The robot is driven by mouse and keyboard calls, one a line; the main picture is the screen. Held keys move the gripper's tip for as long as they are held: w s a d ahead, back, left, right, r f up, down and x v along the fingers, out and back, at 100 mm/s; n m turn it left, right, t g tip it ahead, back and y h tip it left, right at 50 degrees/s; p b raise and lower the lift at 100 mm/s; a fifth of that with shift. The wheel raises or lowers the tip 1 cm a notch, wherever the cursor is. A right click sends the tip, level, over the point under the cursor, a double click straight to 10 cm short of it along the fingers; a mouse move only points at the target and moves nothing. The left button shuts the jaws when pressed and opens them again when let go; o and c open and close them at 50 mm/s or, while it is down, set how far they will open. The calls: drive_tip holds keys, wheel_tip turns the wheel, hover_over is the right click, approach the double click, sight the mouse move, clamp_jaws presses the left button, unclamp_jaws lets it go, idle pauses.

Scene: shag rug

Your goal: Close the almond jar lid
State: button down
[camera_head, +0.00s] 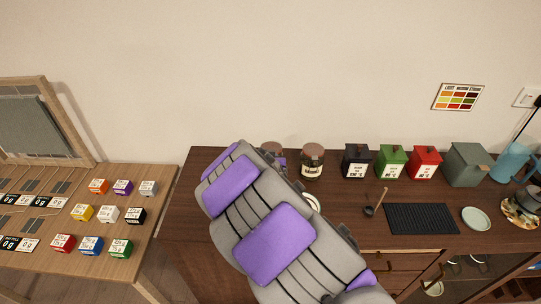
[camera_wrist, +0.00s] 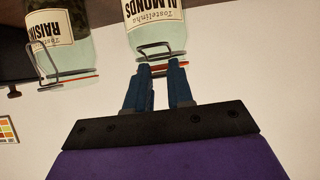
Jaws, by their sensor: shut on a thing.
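The almond jar (camera_wrist: 157,30) hangs upside down in the wrist view. It is clear glass with a white ALMONDS label, a wire clasp and a reddish seal at its mouth. My gripper (camera_wrist: 161,68) has its two blue fingers at the mouth, a small gap between them, shut on the almond jar lid. The fingers hide much of the lid, so I cannot tell how far it is closed.
The raisin jar (camera_wrist: 60,42) stands close beside it, also seen in the head view (camera_head: 312,160). Black (camera_head: 356,162), green (camera_head: 392,162) and red (camera_head: 425,162) canisters stand further right. A ladle (camera_head: 375,204) and a black ribbed mat (camera_head: 422,218) lie in front on the cabinet top (camera_head: 335,225).

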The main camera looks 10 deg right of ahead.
drive_tip(key=shift+s+f, duration=0.1)
drive_tip(key=shift+f, duration=0.4)
drive_tip(key=c, duration=1)
unclamp_jaws()
drive_tip(key=shift+r, duration=0.1)
drive_tip(key=shift+o, duration=0.2)
drive_tip(key=shift+r, duration=0.1)
